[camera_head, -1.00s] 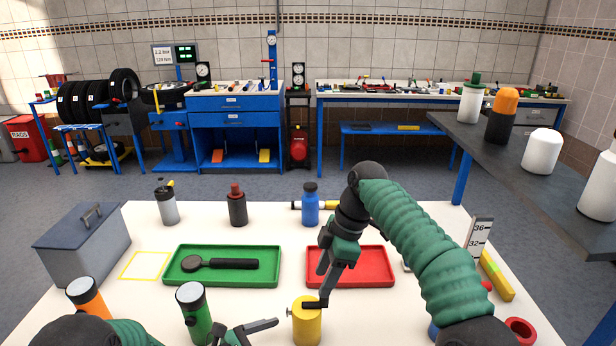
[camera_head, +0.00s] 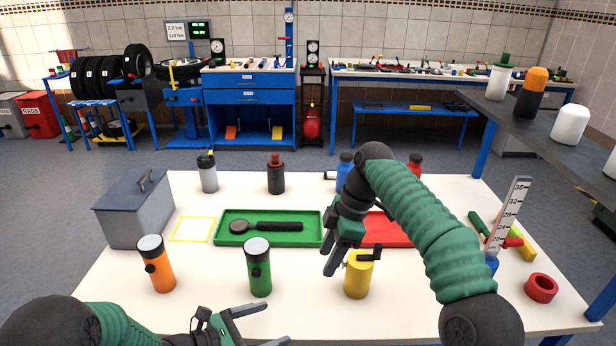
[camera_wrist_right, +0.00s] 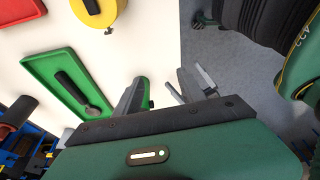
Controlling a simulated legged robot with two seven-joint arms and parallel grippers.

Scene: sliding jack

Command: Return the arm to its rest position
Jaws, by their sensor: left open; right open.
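My right gripper (camera_head: 334,258) is open and empty in the head view, above the table just left of the yellow cylinder (camera_head: 358,280) with a black crank on top. It looks apart from the crank. In the right wrist view the open fingers (camera_wrist_right: 160,88) frame no held object, and the yellow cylinder (camera_wrist_right: 98,10) shows at the top. My right arm (camera_head: 425,225) arches over the red tray (camera_head: 385,230) and partly hides it. My left gripper (camera_head: 260,326) is open and empty at the table's front edge, low in the picture.
The green tray (camera_head: 228,238) holds a black round-headed tool (camera_head: 265,226). Orange (camera_head: 156,265) and green (camera_head: 258,268) flashlights stand in front, with a grey box (camera_head: 135,215) at left. Bottles line the back. A ruler (camera_head: 508,215) and red ring (camera_head: 541,288) are at right.

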